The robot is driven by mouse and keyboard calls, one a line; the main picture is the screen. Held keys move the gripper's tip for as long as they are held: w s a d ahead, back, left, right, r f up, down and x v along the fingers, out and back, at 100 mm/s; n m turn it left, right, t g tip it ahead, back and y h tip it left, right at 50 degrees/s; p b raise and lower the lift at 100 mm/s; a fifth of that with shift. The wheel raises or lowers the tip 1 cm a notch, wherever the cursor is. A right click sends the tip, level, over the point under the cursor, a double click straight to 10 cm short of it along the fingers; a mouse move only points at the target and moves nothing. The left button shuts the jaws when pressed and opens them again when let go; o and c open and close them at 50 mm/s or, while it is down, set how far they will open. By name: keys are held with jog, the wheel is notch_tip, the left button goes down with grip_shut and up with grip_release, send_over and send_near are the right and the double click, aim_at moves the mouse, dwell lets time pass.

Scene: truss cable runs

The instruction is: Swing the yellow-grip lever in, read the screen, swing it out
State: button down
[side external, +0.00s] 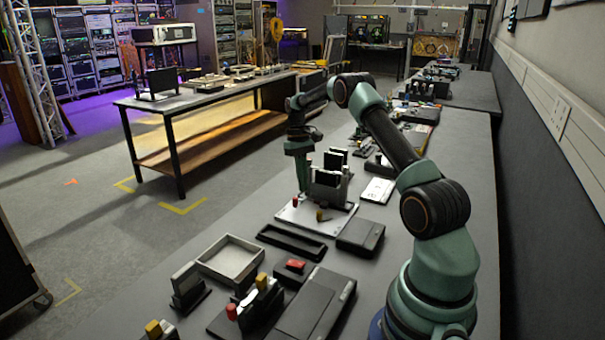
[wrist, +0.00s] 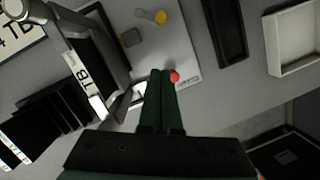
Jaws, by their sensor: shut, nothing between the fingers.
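A lever with a yellow grip (wrist: 160,17) lies over a pale plate (wrist: 185,50) in the wrist view. In the side view a yellowish knob (side external: 319,215) stands on the plate (side external: 290,214). A red knob (wrist: 174,76) is beside my fingertips in the wrist view; it also shows in the side view (side external: 295,202). My gripper (wrist: 161,73) is shut and empty, pointing down at the plate, with the yellow grip apart from it. In the side view my gripper (side external: 304,188) is beside a grey dock holding dark upright slabs (side external: 338,160). I cannot make out a readable screen.
A black tray (side external: 291,243), a dark box (side external: 361,237) and an open grey tray (side external: 230,260) stand nearer the camera. Another unit with red and yellow knobs (side external: 245,305) is at the front. The dock (wrist: 95,60) is close to my fingers.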

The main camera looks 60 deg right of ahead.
jog(key=x, duration=0.5)
jog(key=shift+s+f, duration=0.1)
jog(key=shift+s+a, duration=0.1)
jog(key=shift+s, duration=0.25)
jog(key=shift+s+a, duration=0.35)
jog(key=shift+s, duration=0.35)
jog(key=shift+s+a, duration=0.35)
jog(key=shift+s, duration=0.3)
jog(key=shift+s+a+n, duration=0.1)
jog(key=shift+a+n, duration=0.25)
jog(key=shift+n, duration=0.35)
